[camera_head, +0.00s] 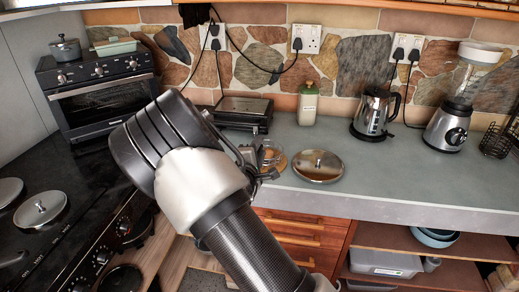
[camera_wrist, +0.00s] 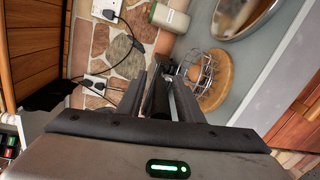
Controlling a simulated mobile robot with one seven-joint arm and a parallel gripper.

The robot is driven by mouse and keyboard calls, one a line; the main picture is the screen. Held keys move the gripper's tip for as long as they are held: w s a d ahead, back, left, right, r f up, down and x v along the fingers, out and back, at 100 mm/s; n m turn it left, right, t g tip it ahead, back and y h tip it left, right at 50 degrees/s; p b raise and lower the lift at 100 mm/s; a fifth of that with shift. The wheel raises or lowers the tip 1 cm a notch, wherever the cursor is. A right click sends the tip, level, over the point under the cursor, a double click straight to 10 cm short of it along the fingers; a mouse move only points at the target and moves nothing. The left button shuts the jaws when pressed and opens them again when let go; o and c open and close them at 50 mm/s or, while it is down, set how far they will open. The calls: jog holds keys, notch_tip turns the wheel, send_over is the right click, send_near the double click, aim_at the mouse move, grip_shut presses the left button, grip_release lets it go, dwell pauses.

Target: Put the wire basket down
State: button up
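A small wire basket (camera_wrist: 207,68) of thin grey wire shows just past my fingertips in the wrist view. In the head view the basket (camera_head: 268,153) is small and partly hidden by my gripper (camera_head: 262,172) and wrist. A round wooden board (camera_wrist: 222,82) lies behind the basket in the wrist view. I cannot tell whether the basket touches it or hangs just above it.
A round metal lid (camera_head: 318,166) lies right of the basket on the grey counter (camera_head: 400,180). A bottle (camera_head: 308,104), a dark grill (camera_head: 243,112), a kettle (camera_head: 375,115) and a blender (camera_head: 449,126) stand behind. The counter right of the lid is clear.

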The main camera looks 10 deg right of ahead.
jog(key=shift+r, duration=0.25)
jog(key=shift+s+a+f, duration=0.1)
jog(key=shift+s+a, duration=0.05)
jog(key=shift+s, duration=0.15)
jog(key=v, duration=1.1)
jog(key=shift+s, duration=0.2)
